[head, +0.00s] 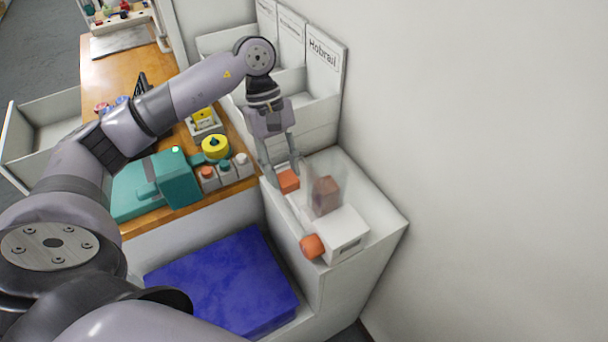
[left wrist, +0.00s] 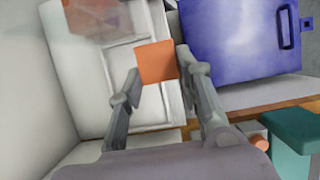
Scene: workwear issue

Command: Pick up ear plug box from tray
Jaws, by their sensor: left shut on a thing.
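A small orange box (head: 289,181), which I take to be the ear plug box, is between the fingertips of my left gripper (head: 280,172). In the left wrist view the orange box (left wrist: 157,61) shows a flat square face, with a finger of my left gripper (left wrist: 158,82) at each side. The gripper is shut on it. My right gripper is not in view.
A clear container with a reddish-brown block (head: 326,195) stands close right of the gripper. A white box (head: 347,236) and another orange piece (head: 312,246) are nearer. A blue bin lid (head: 225,285) lies below left. A teal machine (head: 178,178) sits on the wooden bench.

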